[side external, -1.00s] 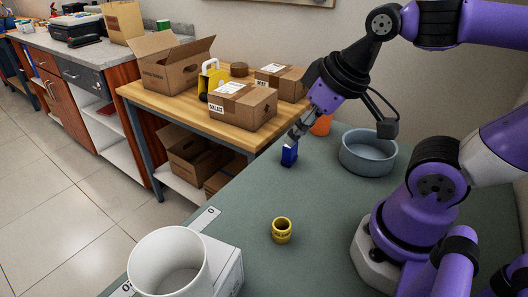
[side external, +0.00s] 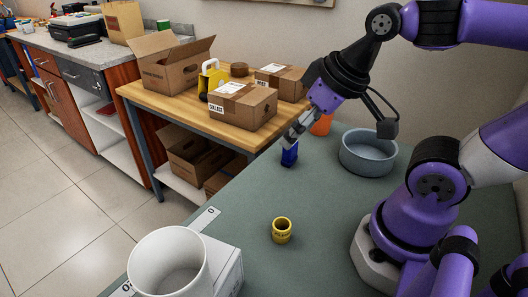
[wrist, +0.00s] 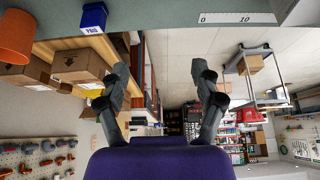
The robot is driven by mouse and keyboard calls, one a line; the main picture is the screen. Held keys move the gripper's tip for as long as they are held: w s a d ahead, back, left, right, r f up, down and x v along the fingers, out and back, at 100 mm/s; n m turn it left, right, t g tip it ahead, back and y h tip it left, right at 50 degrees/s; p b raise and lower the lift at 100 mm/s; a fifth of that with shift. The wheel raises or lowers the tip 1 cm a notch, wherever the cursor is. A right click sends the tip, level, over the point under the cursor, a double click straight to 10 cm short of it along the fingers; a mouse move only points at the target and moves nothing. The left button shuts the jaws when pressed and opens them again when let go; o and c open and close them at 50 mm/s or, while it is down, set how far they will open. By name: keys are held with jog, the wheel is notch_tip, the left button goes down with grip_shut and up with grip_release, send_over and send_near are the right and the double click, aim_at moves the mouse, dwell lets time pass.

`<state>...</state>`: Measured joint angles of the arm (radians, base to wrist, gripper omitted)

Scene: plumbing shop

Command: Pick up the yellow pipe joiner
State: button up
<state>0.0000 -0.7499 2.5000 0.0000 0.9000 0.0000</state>
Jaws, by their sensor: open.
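The yellow pipe joiner (side external: 282,231) is a short hollow ring standing upright on the green-grey table, near its middle front in the side view. It does not show in the wrist view. My gripper (side external: 289,143) is well behind and above the joiner, over the far part of the table by a small blue box (side external: 289,156). In the wrist view its two fingers (wrist: 160,66) are spread apart with nothing between them. The side view does not show clearly whether a fingertip touches the blue box.
A grey-blue bowl (side external: 368,158) and an orange cup (side external: 321,125) stand at the back of the table. A white bucket (side external: 171,272), a white box (side external: 229,268) and a ruler (side external: 206,217) are at the front left. The table around the joiner is clear.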

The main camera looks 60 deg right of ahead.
jog(key=m+g, duration=0.1)
jog(key=g, duration=0.4)
send_over(282, 225)
jog(key=a, duration=0.1)
notch_tip(282, 225, down, 6)
jog(key=f, duration=0.1)
jog(key=shift+g, duration=0.3)
jog(key=f, duration=0.4)
jog(key=shift+s+a+f, duration=0.1)
jog(key=shift+s+a, duration=0.15)
jog(key=shift+s, duration=0.15)
notch_tip(282, 225, down, 6)
jog(key=shift+w+d+r, duration=0.1)
jog(key=shift+d+r, duration=0.05)
jog(key=shift+r, duration=0.05)
jog(key=c, duration=0.9)
